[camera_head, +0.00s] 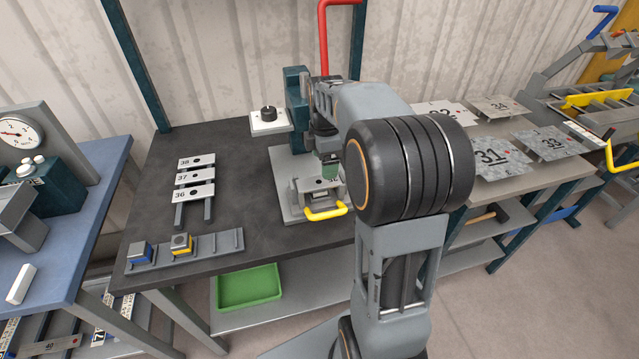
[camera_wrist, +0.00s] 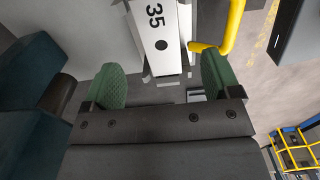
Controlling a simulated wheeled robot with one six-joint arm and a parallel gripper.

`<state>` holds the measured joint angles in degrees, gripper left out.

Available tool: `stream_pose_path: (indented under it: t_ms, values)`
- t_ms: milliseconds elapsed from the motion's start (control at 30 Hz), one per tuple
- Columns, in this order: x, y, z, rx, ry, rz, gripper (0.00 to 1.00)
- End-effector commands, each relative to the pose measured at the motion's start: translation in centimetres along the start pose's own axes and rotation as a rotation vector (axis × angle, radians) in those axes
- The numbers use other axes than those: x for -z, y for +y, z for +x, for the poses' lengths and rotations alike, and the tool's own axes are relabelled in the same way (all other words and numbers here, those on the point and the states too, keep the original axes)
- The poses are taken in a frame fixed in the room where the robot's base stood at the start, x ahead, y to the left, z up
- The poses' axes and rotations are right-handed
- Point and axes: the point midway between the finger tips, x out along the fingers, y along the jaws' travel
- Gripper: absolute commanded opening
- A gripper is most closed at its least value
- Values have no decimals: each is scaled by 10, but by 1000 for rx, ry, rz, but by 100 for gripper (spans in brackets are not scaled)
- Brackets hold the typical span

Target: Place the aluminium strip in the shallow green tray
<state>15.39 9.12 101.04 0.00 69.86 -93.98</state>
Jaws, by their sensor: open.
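A light metal strip marked 35 (camera_wrist: 158,28) with a dark hole lies in the bench press fixture with the yellow handle (camera_head: 326,212); in the head view it is mostly hidden by my arm. My gripper (camera_wrist: 162,78) is open, its two green pads apart, with the near end of the strip ahead of and between them. In the head view one green pad of my gripper (camera_head: 329,167) shows just above the fixture. I see no contact with the strip. The shallow green tray (camera_head: 248,287) is empty on the lower shelf, below the bench's front edge.
Strips marked 38, 37 and 36 (camera_head: 195,178) lie on a rack at the left. A grey rail (camera_head: 214,246) with blue and yellow blocks lies along the bench front. The teal press (camera_head: 297,100) stands beside my gripper. Numbered sheets (camera_head: 490,152) lie on the right bench.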

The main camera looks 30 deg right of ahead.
Motion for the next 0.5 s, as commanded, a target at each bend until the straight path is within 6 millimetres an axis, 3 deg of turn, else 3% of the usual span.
stream_pose_path:
  t_ms: [233, 500]
  values:
    - [0, 0, 15, 2, 0, 0, 83]
    - [1, 0, 50, 2, 0, 1, 83]
